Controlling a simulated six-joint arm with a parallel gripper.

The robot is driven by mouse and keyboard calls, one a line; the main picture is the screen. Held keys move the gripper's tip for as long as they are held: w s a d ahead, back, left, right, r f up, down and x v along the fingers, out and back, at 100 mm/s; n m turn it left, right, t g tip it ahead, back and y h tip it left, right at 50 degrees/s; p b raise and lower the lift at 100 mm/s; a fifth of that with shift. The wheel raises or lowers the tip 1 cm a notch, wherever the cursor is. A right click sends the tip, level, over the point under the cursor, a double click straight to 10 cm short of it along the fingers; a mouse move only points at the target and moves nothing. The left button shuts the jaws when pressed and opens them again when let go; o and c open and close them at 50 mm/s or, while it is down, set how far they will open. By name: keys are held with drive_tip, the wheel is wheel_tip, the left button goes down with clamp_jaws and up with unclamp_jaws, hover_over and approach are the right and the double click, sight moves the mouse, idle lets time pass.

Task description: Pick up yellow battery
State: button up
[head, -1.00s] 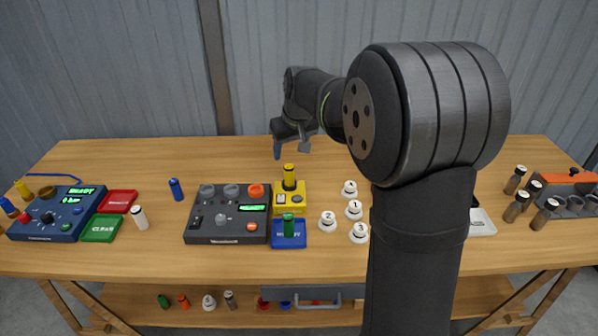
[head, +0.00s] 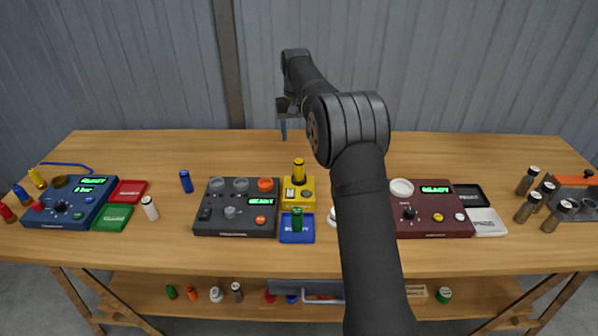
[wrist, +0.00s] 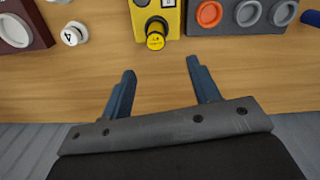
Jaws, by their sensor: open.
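A yellow battery (head: 299,170) stands upright on the yellow device (head: 297,194) in the middle of the table. The wrist view shows its round yellow end (wrist: 155,41) above the gap between my fingers. My gripper (head: 284,130) is over the back of the table, behind and above the yellow device. In the wrist view my gripper (wrist: 161,68) is open, its two blue fingers apart with nothing between them.
A green cylinder (head: 297,217) stands on a blue tray (head: 285,235) in front of the yellow device. A dark grey control box (head: 233,224) is close on its left. A maroon box (head: 434,227) is to the right. The back of the table is clear.

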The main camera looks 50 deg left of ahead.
sight(299, 161)
wheel_tip(299, 161, down, 9)
drive_tip(key=shift+r, duration=0.15)
drive_tip(key=shift+w+d+f, duration=0.15)
drive_tip(key=shift+f, duration=1.2)
drive_tip(key=shift+w+d+f, duration=0.1)
drive_tip(key=shift+w+f, duration=0.05)
drive_tip(key=shift+f, duration=1.15)
drive_tip(key=c, duration=1.2)
